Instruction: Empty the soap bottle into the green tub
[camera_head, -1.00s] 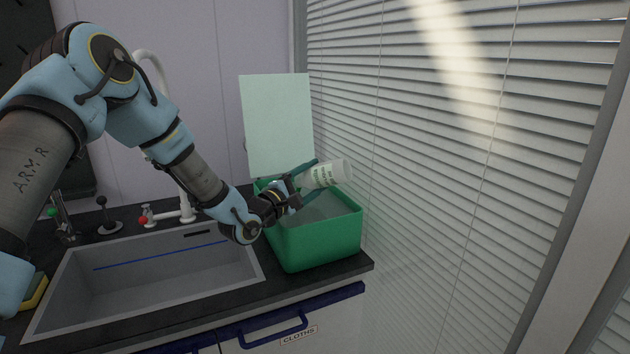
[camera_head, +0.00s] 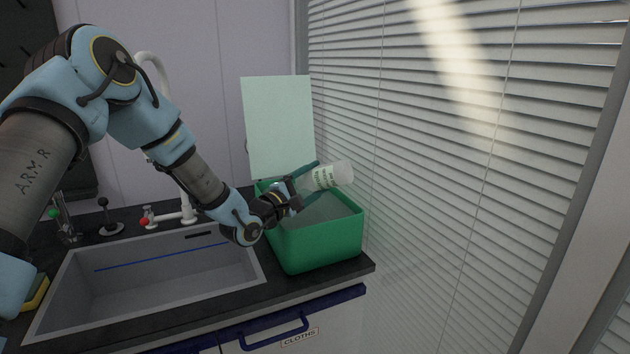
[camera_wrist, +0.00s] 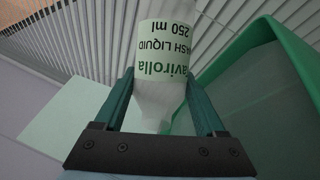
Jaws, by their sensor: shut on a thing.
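The soap bottle (camera_head: 328,176), white with green lettering, is held tilted over the green tub (camera_head: 318,245). My gripper (camera_head: 311,181) is shut on it, with one finger on each side. In the wrist view the bottle (camera_wrist: 165,55) shows a label with "WASH LIQUID 250 ml", and it sits between my two green fingers (camera_wrist: 160,100). The tub's green rim (camera_wrist: 285,55) shows at the right there. In the head view the tub stands open at the counter's right end. I cannot make out the bottle's mouth or any liquid flowing.
A grey sink (camera_head: 165,270) with a white tap (camera_head: 180,216) lies left of the tub. A pale upright panel (camera_head: 280,125) stands behind the tub. Window blinds (camera_head: 450,150) rise close on the right. A drawer labelled CLOTHS (camera_head: 299,337) is below the counter.

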